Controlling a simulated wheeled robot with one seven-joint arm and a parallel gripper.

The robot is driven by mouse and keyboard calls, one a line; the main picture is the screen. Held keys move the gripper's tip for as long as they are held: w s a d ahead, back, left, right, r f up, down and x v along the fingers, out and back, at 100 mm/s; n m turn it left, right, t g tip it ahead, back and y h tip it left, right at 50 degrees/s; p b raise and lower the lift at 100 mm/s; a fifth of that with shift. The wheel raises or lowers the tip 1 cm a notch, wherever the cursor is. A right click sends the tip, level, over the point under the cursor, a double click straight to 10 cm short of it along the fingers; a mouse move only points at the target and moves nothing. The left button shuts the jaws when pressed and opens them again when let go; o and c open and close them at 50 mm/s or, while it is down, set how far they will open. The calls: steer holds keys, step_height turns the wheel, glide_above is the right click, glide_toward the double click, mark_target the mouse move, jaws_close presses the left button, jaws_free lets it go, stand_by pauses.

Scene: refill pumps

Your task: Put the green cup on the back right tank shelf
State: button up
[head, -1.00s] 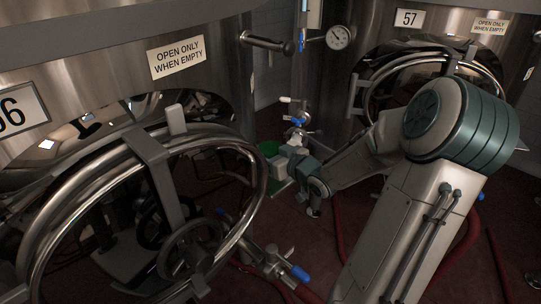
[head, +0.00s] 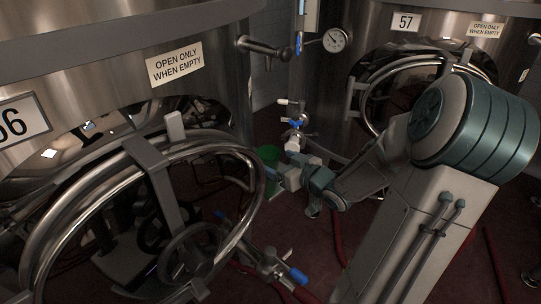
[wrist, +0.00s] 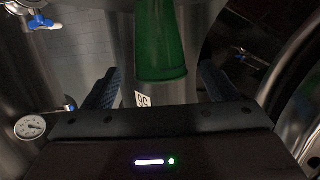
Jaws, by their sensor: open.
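The green cup (head: 268,154) is low between the two tanks in the head view, partly hidden by my gripper and the near hatch ring. In the wrist view the cup (wrist: 161,42) runs off the top edge, between my two fingers. My gripper (wrist: 158,88) is open, with a finger on each side of the cup and a visible gap to each. In the head view my gripper (head: 279,175) is small and right at the cup. What the cup rests on is hidden. I cannot make out the back right tank shelf.
The near tank, labelled 56 (head: 22,120), has a round open hatch ring (head: 250,200) close left of my gripper. Tank 57 (head: 405,22) stands at the right with its own hatch. Blue-handled valves (head: 298,276) and red hoses (head: 338,240) crowd the dark floor.

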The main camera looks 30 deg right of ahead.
steer(key=p+v, duration=0.1)
steer(key=v, duration=0.5)
steer(key=shift+s, duration=0.35)
